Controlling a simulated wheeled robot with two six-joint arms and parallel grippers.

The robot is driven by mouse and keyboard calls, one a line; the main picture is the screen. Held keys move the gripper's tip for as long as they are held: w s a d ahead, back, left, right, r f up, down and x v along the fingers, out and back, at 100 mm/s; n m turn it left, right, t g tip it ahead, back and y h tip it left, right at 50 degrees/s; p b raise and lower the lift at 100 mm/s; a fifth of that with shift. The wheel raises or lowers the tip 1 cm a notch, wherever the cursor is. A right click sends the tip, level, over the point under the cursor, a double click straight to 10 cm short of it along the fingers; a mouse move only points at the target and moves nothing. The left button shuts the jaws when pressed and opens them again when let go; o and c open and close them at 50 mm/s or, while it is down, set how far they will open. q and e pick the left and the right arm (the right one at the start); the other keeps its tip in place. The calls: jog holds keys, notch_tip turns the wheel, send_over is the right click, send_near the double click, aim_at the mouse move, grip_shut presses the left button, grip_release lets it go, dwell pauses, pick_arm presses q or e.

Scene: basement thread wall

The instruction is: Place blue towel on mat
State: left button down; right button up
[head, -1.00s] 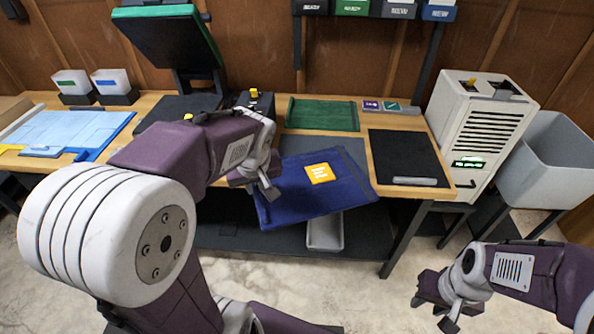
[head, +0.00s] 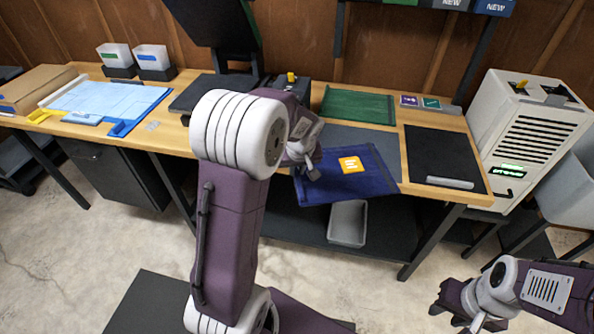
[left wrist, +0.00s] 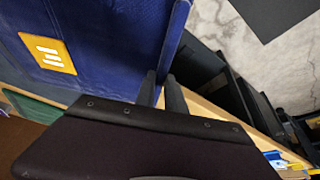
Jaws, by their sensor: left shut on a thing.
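The blue towel (head: 330,185), flat with a yellow-orange label, is held at its left edge by my left gripper (head: 311,170). It lies partly over the table's front edge, with its near part jutting out over the lower shelf. In the left wrist view the towel (left wrist: 110,30) runs up to the two fingers (left wrist: 162,90), which are closed on its edge. A grey mat (head: 372,142) shows just behind the towel, partly covered by it in view. A black mat (head: 440,150) lies to the right. My right gripper (head: 462,308) is at the lower right, away from the table; its jaw opening is unclear.
A green mat (head: 357,105) lies at the back of the wooden table (head: 478,188). A white slotted machine (head: 525,135) stands at the right end. A grey bin (head: 348,222) sits on the lower shelf. Light blue sheets (head: 110,98) lie on the left.

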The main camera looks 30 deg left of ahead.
pick_arm(q)
jog(key=shift+d, duration=0.1)
jog(key=c, duration=1.4)
grip_release()
jog(key=shift+w, duration=0.1)
jog(key=shift+a, duration=0.25)
jog(key=shift+w, duration=0.1)
jog(key=shift+r, duration=0.3)
jog(key=p+v, duration=0.3)
jog(key=v, duration=0.8)
jog(key=s+d+f+m+g+h, duration=0.1)
jog(key=s+d+f+m, duration=0.2)
jog(key=s+f, duration=0.3)
jog(key=s+d+f+m+g+h, duration=0.1)
jog(key=s+d+f+m, duration=0.3)
jog(key=s, duration=0.5)
notch_tip(320, 180, down, 3)
jog(key=shift+s+d+r+m+h, duration=0.1)
jog(key=shift+s+d+m+h, duration=0.3)
jog(key=shift+d, duration=0.45)
